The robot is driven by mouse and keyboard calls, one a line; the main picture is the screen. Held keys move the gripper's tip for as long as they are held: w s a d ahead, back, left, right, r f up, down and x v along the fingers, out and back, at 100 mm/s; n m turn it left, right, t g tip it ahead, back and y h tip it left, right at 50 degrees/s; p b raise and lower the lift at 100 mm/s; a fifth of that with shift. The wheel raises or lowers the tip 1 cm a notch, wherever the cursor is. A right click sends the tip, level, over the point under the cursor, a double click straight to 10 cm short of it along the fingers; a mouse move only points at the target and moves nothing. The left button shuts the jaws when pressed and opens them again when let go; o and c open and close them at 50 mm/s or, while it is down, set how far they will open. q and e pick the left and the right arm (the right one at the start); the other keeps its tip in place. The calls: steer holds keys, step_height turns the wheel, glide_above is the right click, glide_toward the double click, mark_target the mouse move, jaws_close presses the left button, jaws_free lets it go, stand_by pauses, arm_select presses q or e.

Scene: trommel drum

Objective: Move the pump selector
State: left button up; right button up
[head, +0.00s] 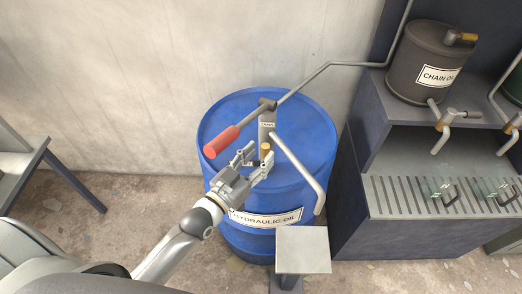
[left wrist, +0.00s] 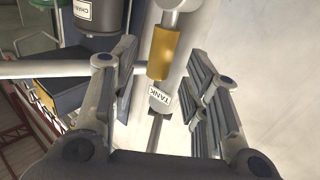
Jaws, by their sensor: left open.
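The pump selector appears to be the small brass-coloured piece (head: 266,147) on the pump on top of the blue hydraulic oil drum (head: 226,118). In the left wrist view it is a brass cylinder (left wrist: 166,52) on a pale post, above a white TANK label (left wrist: 159,97). My left gripper (head: 257,160) is open at the pump. In the left wrist view its fingers (left wrist: 163,78) stand apart on either side of the post, with the brass piece between or just beyond them. I cannot tell whether they touch it. My right gripper is not in view.
The pump's red-gripped handle (head: 222,142) slants over the drum behind my left gripper. A bent spout (head: 300,165) hangs to the right, above a pale square plate (head: 303,249). A bench with a chain oil can (head: 424,62) stands at right. A concrete wall (head: 120,80) is behind.

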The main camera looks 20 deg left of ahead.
arm_select(q)
steer(key=shift+x, duration=0.8)
steer(key=shift+c, duration=0.2)
jaws_close()
